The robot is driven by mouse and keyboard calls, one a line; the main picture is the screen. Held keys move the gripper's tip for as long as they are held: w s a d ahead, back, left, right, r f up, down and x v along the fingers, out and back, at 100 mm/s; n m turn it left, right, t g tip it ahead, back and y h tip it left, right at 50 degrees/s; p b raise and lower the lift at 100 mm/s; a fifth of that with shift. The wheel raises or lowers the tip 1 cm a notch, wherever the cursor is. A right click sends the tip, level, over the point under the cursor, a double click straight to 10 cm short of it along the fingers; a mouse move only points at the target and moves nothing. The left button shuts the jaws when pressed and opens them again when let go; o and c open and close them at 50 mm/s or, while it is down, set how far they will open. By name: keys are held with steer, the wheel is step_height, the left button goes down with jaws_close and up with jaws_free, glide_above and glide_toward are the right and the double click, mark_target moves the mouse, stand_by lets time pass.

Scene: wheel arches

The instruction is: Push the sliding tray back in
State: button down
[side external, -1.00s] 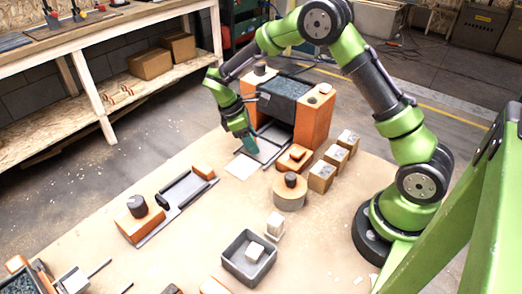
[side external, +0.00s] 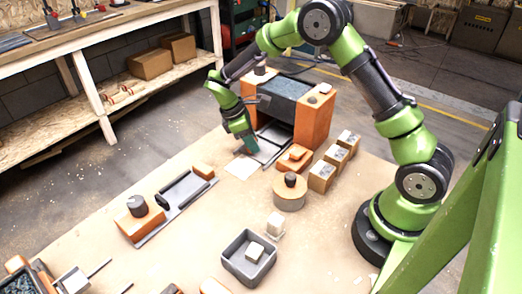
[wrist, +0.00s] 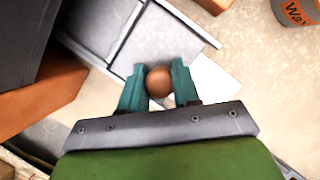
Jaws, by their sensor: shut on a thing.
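The sliding tray (side external: 272,146) is a flat grey piece sticking out from under the orange and dark arch (side external: 313,122), toward the front left. In the wrist view its grey surface (wrist: 154,47) shows beyond my fingers, with a pale edge strip. A round brown knob (wrist: 158,82) sits between my two teal fingers. My gripper (wrist: 158,88) is shut on this knob, one finger on each side. In the side view my gripper (side external: 248,147) is low at the tray's outer end, and the knob is hidden there.
A white sheet (side external: 242,166) lies just in front of the tray. A round wooden block with a dark knob (side external: 289,200) and several small wooden blocks (side external: 322,176) stand to the right. A grey bin (side external: 238,263) is nearer the camera.

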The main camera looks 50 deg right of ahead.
mark_target(267, 142)
steer(key=shift+d, duration=2.3)
steer(key=c, duration=0.8)
jaws_free()
steer(key=shift+a, duration=0.1)
steer(key=shift+w+a+r, duration=0.15)
steer(key=shift+w+r, duration=0.05)
steer(key=shift+r, duration=0.25)
steer(key=v, duration=1.6)
steer(key=shift+s, duration=0.1)
